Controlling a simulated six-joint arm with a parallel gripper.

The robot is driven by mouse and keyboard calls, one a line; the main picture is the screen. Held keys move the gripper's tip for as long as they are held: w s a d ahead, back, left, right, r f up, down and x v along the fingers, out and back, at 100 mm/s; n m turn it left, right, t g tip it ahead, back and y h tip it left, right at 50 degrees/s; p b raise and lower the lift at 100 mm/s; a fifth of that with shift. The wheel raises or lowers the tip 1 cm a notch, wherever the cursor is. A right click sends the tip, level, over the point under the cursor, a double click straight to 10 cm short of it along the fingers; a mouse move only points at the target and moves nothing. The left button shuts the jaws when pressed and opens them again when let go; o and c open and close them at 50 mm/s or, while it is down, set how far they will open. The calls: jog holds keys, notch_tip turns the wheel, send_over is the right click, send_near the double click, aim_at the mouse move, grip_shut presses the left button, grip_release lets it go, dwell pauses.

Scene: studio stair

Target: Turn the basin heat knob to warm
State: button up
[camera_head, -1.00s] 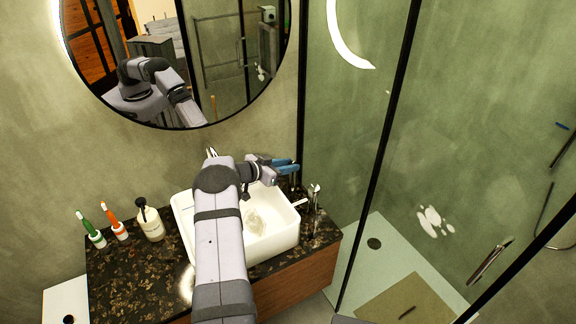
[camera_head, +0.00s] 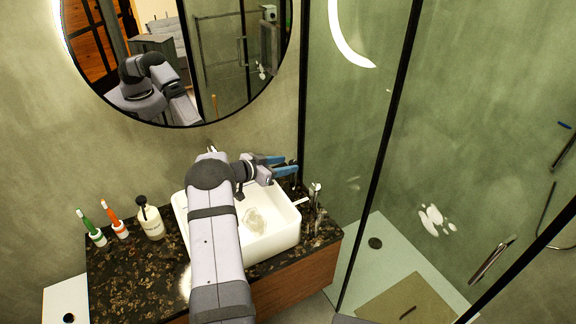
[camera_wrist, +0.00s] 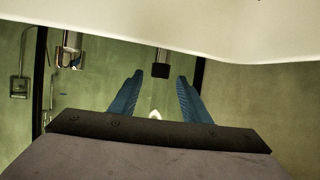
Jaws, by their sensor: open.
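The white basin (camera_head: 287,243) sits on a dark speckled counter. My gripper (camera_head: 291,165) is above the basin's back right corner, its blue fingers pointing right, open and empty. A small upright chrome fitting (camera_head: 315,190) stands on the counter right of the basin, lower and to the right of the fingertips. I cannot tell which fitting is the heat knob. In the wrist view, a short dark-ended fitting (camera_wrist: 161,69) shows between the open fingertips (camera_wrist: 160,76), apparently beyond them. A chrome fitting (camera_wrist: 68,52) is at upper left there. A pale surface fills the top, probably the basin.
A glass shower screen with a black post (camera_head: 381,150) stands close to the right of the counter. A soap bottle (camera_head: 151,222), an orange toothbrush (camera_head: 112,220) and a green toothbrush (camera_head: 89,228) stand at the left. The round mirror (camera_head: 225,60) is behind.

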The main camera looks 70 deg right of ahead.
jog(key=shift+b+v, duration=0.45)
jog(key=shift+v, duration=2)
jog(key=shift+s+d, duration=0.1)
jog(key=s+d+r+g+h+b, duration=0.1)
jog(key=s+r+b, duration=0.3)
jog(key=s, duration=0.3)
jog(key=s+d+r+g+b, duration=0.1)
jog(key=s+r+b, duration=0.3)
jog(key=s, duration=0.3)
jog(key=w+a+f+n+t, duration=0.3)
jog(key=w+f+n+t, duration=0.3)
jog(key=w+f+t, duration=0.2)
jog(key=shift+w+a+t+h, duration=0.15)
jog(key=shift+w+t+h, duration=0.25)
jog(key=shift+w, duration=0.55)
jog(key=shift+f, duration=0.1)
